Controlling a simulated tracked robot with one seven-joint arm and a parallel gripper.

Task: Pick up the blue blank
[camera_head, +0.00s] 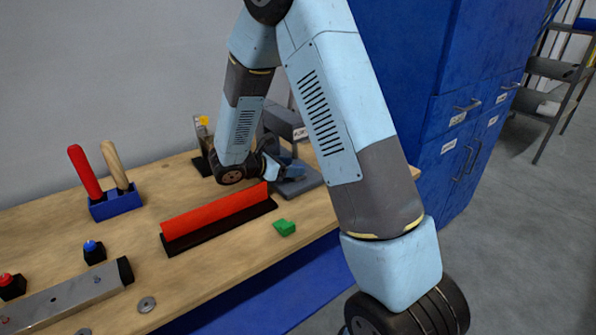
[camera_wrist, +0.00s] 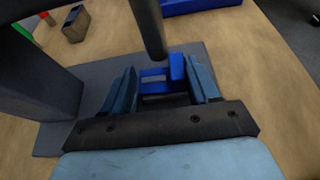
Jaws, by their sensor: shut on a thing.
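The blue blank (camera_wrist: 177,66) shows in the wrist view as a bright blue piece between the two fingers of my gripper (camera_wrist: 163,88). My gripper is shut on it. The blank is over the grey base of a press (camera_wrist: 188,50), under a dark upright rod (camera_wrist: 148,22). I cannot tell whether the blank touches the base. In the head view my gripper (camera_head: 287,168) is low at the press (camera_head: 287,122) at the back of the bench. The blank cannot be made out there.
The press's grey column (camera_wrist: 35,85) is close on the left of my gripper. Blue cabinets (camera_head: 450,110) stand behind.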

